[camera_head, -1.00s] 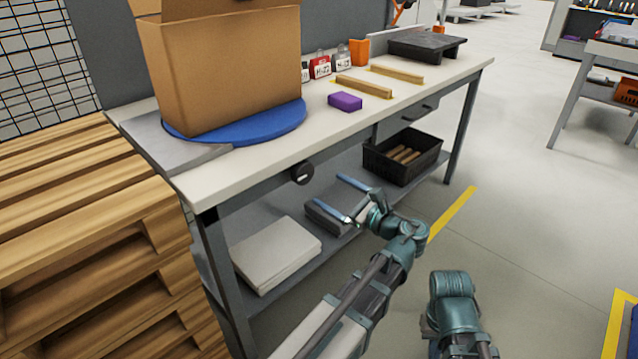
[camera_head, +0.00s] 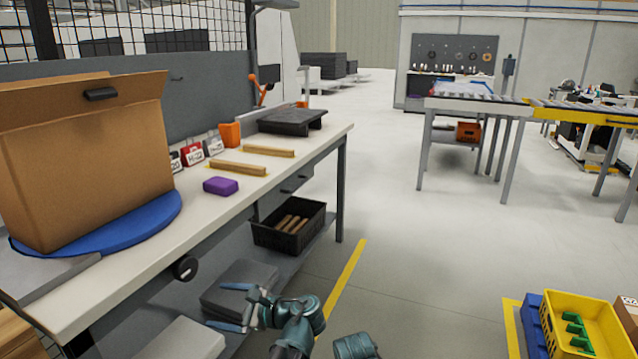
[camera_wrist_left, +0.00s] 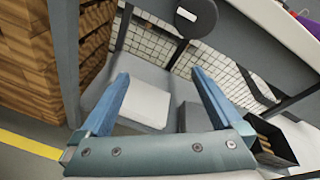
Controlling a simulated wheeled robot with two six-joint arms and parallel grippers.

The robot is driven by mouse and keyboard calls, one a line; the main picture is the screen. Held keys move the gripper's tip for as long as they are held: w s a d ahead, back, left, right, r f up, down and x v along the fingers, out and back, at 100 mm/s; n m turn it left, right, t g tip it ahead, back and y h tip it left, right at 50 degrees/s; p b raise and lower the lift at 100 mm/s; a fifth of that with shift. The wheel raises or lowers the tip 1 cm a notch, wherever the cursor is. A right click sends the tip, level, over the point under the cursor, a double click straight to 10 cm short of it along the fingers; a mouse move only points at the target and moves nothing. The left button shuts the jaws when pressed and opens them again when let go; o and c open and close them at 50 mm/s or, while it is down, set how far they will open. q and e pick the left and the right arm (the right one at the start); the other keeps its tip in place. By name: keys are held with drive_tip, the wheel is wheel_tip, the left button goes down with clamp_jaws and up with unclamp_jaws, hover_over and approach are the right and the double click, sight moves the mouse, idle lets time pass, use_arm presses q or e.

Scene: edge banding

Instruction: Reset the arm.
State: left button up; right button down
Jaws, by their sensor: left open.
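My left gripper (camera_head: 232,306) is open and empty, low in front of the workbench and below its top. In the left wrist view the two blue fingers (camera_wrist_left: 160,85) stand wide apart with nothing between them. The workbench's lower shelf, with a white flat box (camera_wrist_left: 146,104), shows beyond them. Part of my other arm shows at the bottom edge of the head view, but its gripper is not in view.
The workbench top (camera_head: 150,256) holds a cardboard box (camera_head: 90,170) on a blue turntable (camera_head: 150,224), a purple block (camera_head: 220,186) and wooden strips (camera_head: 238,169). A black crate (camera_head: 288,226) sits on the lower shelf. A yellow bin (camera_head: 590,325) stands at right. Open floor lies between.

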use_arm(q)
drive_tip(key=s+d+f+n+g+h, duration=0.2)
drive_tip(key=s+f+n+h, duration=0.3)
drive_tip(key=f, duration=0.3)
drive_tip(key=s+d+f+n+g+h, duration=0.2)
drive_tip(key=s+f+n+h, duration=0.1)
drive_tip(key=f+n+h, duration=0.4)
drive_tip(key=s+d+f+h, duration=0.1)
drive_tip(key=s+d, duration=0.2)
drive_tip(key=d, duration=0.5)
drive_tip(key=s+d+f+h, duration=0.1)
drive_tip(key=s+d, duration=0.3)
drive_tip(key=d, duration=0.3)
wheel_tip(320, 180, up, 33)
drive_tip(key=p, duration=3.2)
drive_tip(key=shift+d+g+p, duration=0.4)
drive_tip(key=shift+d, duration=0.05)
